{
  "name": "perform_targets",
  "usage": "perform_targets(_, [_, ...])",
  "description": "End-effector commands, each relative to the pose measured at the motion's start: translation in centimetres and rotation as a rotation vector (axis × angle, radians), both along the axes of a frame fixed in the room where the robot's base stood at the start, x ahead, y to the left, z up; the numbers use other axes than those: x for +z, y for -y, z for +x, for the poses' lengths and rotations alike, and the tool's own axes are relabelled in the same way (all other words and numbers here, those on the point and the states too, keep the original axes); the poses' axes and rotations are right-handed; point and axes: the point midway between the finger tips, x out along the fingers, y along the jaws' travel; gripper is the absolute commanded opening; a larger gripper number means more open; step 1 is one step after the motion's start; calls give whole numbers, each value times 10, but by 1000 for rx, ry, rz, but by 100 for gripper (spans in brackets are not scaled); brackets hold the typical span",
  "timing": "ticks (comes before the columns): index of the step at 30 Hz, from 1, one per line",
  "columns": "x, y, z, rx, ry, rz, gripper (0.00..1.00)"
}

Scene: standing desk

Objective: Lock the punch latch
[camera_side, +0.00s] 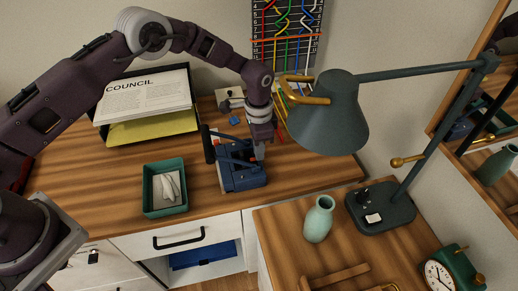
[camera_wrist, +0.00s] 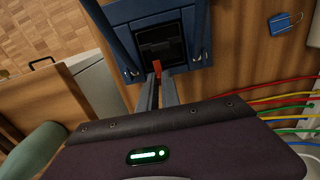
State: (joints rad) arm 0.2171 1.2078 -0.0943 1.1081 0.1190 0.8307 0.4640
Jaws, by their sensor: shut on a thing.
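The blue punch (camera_side: 240,180) stands on the wooden desk, with a black-gripped lever (camera_side: 209,146) raised at its left. In the wrist view the punch's blue frame (camera_wrist: 202,35) surrounds a dark opening. A small red latch (camera_wrist: 157,67) shows at its near edge. My gripper (camera_side: 259,152) is at the right side of the punch, pointing down. In the wrist view my gripper's two fingers (camera_wrist: 158,82) are close together with the red latch between their tips. The latch is hidden in the side view, so its locked state cannot be told.
A green tray (camera_side: 147,202) with white pieces is left of the punch. A paper tray (camera_side: 150,137) stands behind. The lamp shade (camera_side: 325,118) hangs close at right. Coloured cables (camera_wrist: 288,112) and a small blue tag (camera_wrist: 283,24) lie nearby. A vase (camera_side: 318,222) stands on the lower surface.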

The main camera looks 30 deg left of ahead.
Motion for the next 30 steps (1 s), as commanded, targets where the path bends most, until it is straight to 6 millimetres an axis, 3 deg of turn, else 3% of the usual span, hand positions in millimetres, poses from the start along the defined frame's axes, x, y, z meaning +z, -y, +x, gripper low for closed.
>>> perform_targets(12, [1, 0, 0, -7, 0, 1, 0])
perform_targets(13, [1, 0, 0, -7, 0, 1, 13])
perform_targets(15, [1, 0, 0, -6, 0, 1, 27])
perform_targets(16, [0, 0, 0, -6, 0, 1, 29])
perform_targets(25, [2, 0, 0, -6, 1, 1, 29])
perform_targets(30, [34, 0, 1, -6, 4, 0, 29])
